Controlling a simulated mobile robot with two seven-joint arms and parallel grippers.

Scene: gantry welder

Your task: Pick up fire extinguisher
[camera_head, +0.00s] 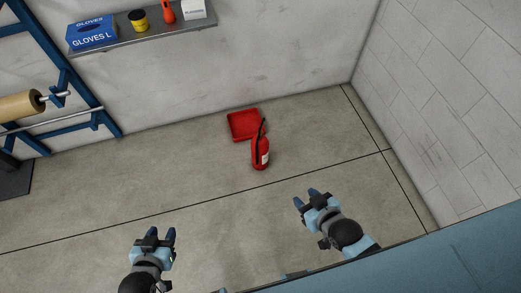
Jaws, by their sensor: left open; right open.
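The red fire extinguisher (261,154) stands on the grey floor near the middle of the head view, with a black hose and top and a pale label. It stands just in front of a red tray (236,133) and overlaps its right edge in the picture. My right gripper (306,196) is open and empty, nearer to me and to the right of the extinguisher. My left gripper (160,236) is open and empty, lower left and farther from the extinguisher. Neither gripper touches anything.
A wall shelf (150,40) holds a blue glove box (91,33), a yellow can (139,20) and other items. A blue rack (62,80) with a brown roll (17,105) stands at left. A tiled wall (450,100) closes the right side.

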